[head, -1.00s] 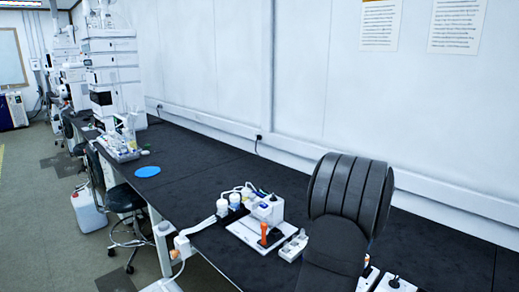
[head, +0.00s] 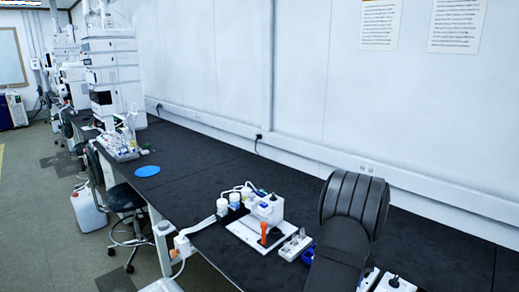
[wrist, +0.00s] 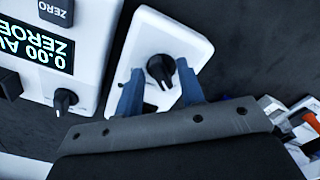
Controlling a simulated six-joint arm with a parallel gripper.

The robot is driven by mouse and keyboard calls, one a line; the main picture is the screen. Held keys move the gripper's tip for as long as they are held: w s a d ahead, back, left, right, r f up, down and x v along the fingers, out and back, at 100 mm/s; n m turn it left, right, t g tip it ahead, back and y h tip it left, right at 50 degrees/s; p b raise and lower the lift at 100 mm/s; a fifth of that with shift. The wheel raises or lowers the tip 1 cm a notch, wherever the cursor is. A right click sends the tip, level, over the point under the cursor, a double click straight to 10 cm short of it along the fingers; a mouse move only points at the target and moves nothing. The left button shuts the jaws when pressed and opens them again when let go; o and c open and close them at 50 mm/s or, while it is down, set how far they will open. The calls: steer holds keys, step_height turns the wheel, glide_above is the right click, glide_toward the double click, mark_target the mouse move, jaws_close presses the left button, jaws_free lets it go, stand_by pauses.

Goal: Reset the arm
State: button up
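My gripper (wrist: 162,92) shows in the wrist view with its two blue fingers spread apart. Nothing is between the fingers that I can see held; a white device with a black knob (wrist: 160,70) lies beyond them. In the head view my dark arm (head: 352,212) rises at the lower right, and the gripper itself is hidden there.
A white instrument with a display (wrist: 55,50) is at the wrist view's left.

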steer(key=m, duration=0.3)
steer(key=shift+a+m, duration=0.1)
steer(key=shift+m, duration=0.3)
steer(key=m, duration=0.4)
steer(key=shift+w+a, duration=0.1)
steer(key=m, duration=0.3)
steer(key=shift+m, duration=0.4)
steer(key=shift+w+a+m, duration=0.1)
steer(key=shift+w+m, duration=0.1)
steer(key=shift+m, duration=1.7)
steer(key=s+a+r+n+t+h, duration=0.1)
steer(key=s+a+r+n+t, duration=0.15)
steer(key=r+n, duration=0.4)
steer(key=s+a+r+n+t+h, duration=0.1)
steer(key=s+r+n+h, duration=0.2)
steer(key=r, duration=0.6)
steer(key=shift+y, duration=0.7)
steer(key=x, duration=1.6)
steer(key=shift+s+f, duration=0.15)
steer(key=shift+f, duration=0.25)
